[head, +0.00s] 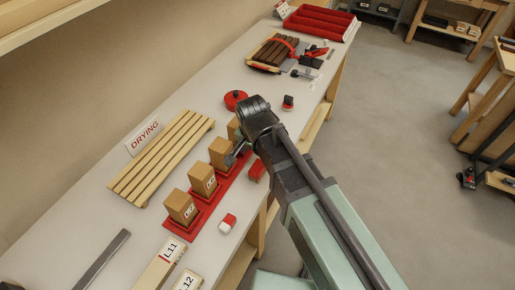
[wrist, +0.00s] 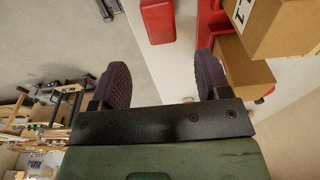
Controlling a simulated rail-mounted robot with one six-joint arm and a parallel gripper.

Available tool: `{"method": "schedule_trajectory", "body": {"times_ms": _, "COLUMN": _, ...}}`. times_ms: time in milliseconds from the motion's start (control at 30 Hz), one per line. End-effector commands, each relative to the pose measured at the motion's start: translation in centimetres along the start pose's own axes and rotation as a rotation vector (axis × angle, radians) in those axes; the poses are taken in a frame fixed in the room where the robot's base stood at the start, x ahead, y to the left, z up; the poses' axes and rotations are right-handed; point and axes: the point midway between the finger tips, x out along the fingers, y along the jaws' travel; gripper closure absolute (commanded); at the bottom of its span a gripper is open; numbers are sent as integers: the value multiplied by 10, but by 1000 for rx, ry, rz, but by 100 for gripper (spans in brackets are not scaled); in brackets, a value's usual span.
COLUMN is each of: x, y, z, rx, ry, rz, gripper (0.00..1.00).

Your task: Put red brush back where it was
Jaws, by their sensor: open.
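No object is plainly recognisable as a red brush. A red block (head: 257,170) lies on the bench beside the red strip, close to my gripper (head: 238,153); a red block (wrist: 158,20) also shows in the wrist view, beyond the fingertips. A small red-and-white item (head: 228,223) lies nearer on the bench. A small red-and-dark item (head: 288,102) stands farther back. My gripper's dark pads also show in the wrist view (wrist: 162,75), spread apart with nothing between them. My arm covers part of the bench edge in the head view.
Several labelled wooden blocks (head: 202,179) stand along the red strip (head: 178,230); one carton-like block (wrist: 255,70) is close to the right finger. A slatted rack (head: 162,155) with a DRYING sign (head: 143,138), and a round red tin (head: 235,97) are nearby.

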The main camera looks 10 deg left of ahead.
Motion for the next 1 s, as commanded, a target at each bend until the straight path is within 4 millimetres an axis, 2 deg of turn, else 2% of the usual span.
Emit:
{"method": "schedule_trajectory", "body": {"times_ms": 33, "x": -11, "y": 0, "z": 0, "rx": 0, "ry": 0, "rz": 0, "gripper": 30}}
{"method": "schedule_trajectory", "body": {"times_ms": 267, "x": -8, "y": 0, "z": 0, "rx": 0, "ry": 0, "rz": 0, "gripper": 30}}
{"method": "schedule_trajectory", "body": {"times_ms": 367, "x": -7, "y": 14, "z": -7, "rx": -4, "ry": -5, "rz": 4, "gripper": 30}}
{"method": "schedule_trajectory", "body": {"times_ms": 467, "x": -4, "y": 72, "z": -31, "rx": -37, "ry": -28, "rz": 14, "gripper": 30}}
{"method": "schedule_trajectory", "body": {"times_ms": 533, "x": -2, "y": 133, "z": -49, "rx": -78, "ry": -53, "rz": 19, "gripper": 30}}
{"method": "schedule_trajectory", "body": {"times_ms": 600, "x": 0, "y": 193, "z": -58, "rx": -127, "ry": -79, "rz": 15, "gripper": 30}}
{"method": "schedule_trajectory", "body": {"times_ms": 700, "x": 0, "y": 258, "z": -59, "rx": -190, "ry": -106, "rz": 0, "gripper": 30}}
{"method": "schedule_trajectory", "body": {"times_ms": 800, "x": 0, "y": 291, "z": -57, "rx": -231, "ry": -119, "rz": -11, "gripper": 30}}
{"method": "schedule_trajectory", "body": {"times_ms": 1000, "x": 0, "y": 296, "z": -58, "rx": -247, "ry": -122, "rz": -14, "gripper": 30}}
